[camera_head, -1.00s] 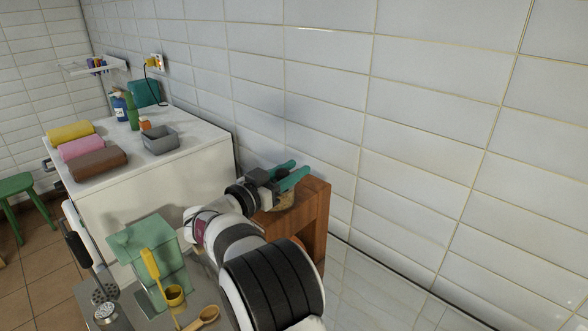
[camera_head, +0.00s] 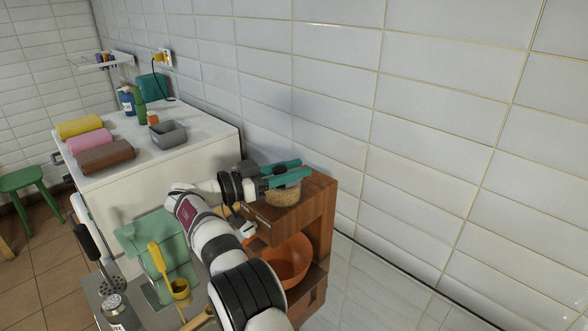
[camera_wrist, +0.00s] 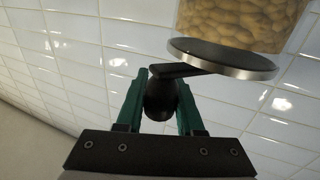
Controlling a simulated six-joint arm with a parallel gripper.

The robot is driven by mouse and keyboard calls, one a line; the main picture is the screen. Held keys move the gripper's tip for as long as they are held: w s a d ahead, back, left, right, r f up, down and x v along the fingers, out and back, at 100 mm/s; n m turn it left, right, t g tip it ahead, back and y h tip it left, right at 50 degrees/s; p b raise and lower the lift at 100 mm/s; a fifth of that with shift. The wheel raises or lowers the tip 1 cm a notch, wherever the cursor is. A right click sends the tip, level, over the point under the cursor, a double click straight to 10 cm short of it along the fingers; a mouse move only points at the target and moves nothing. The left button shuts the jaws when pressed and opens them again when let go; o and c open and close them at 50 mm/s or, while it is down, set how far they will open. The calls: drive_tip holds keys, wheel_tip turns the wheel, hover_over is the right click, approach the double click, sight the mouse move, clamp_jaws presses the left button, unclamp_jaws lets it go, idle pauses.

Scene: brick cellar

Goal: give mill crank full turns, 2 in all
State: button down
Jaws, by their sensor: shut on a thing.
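The mill is a wooden stand (camera_head: 318,205) with a clear hopper of beige nuts or beans (camera_head: 284,196) on top. In the wrist view the hopper (camera_wrist: 240,22) sits beside a dark disc with a silver rim (camera_wrist: 225,60). A black crank arm (camera_wrist: 182,71) runs from the disc to a dark rounded knob (camera_wrist: 160,98). My gripper (camera_wrist: 160,92) has its two teal fingers shut on this knob, one on each side.
An orange bowl (camera_head: 288,262) sits in the stand's opening below. The tiled wall (camera_head: 350,110) is close behind the mill. A white counter (camera_head: 150,180) holds rolled towels and a grey bin (camera_head: 168,134).

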drive_tip(key=c, duration=0.5)
unclamp_jaws()
drive_tip(key=v, duration=1.2)
drive_tip(key=shift+a+r, duration=0.1)
drive_tip(key=shift+c, duration=0.2)
drive_tip(key=s+a+n+t+y, duration=0.2)
drive_tip(key=s+n+t+y, duration=0.1)
drive_tip(key=s+t, duration=0.3)
drive_tip(key=shift+g, duration=0.7)
drive_tip(key=x, duration=0.4)
drive_tip(key=f+x, duration=0.1)
drive_tip(key=x, duration=0.9)
drive_tip(key=shift+w+d+f, duration=0.15)
drive_tip(key=shift+w, duration=0.05)
